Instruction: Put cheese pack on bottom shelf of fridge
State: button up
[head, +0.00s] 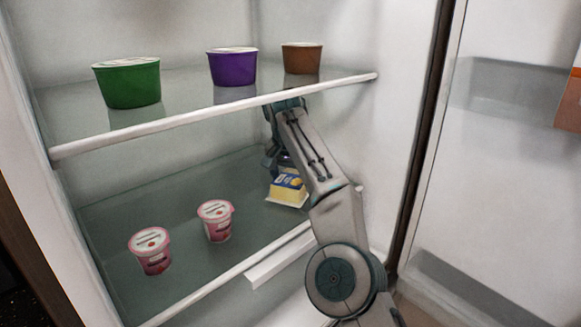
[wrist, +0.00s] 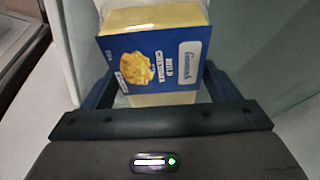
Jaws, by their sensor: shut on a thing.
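The cheese pack (head: 287,190), yellow with a blue label, is in the lower part of the fridge, near the right wall. My gripper (head: 281,166) is shut on it, with the arm reaching in below the upper shelf. In the wrist view the cheese pack (wrist: 160,60) sits between the dark fingers of my gripper (wrist: 158,90), its label facing the camera. The lower glass shelf (head: 180,197) is just beneath the pack. I cannot tell whether the pack touches the shelf. My arm partly hides the gripper in the head view.
Two pink yogurt cups (head: 151,250) (head: 215,221) stand on the lower shelf, left of the pack. The upper shelf (head: 210,115) holds green (head: 128,84), purple (head: 232,69) and brown (head: 302,60) tubs above my gripper. The fridge door (head: 500,160) is open at right. The lower shelf's back left is clear.

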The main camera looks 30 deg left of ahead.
jog(key=shift+a+r+p, duration=0.25)
jog(key=shift+a+p, duration=0.05)
jog(key=shift+p, duration=0.05)
jog(key=shift+w+f+b, duration=0.1)
jog(key=shift+f+b, duration=0.4)
jog(key=shift+f, duration=0.05)
jog(key=o, duration=1.1)
jog(key=shift+o, duration=0.2)
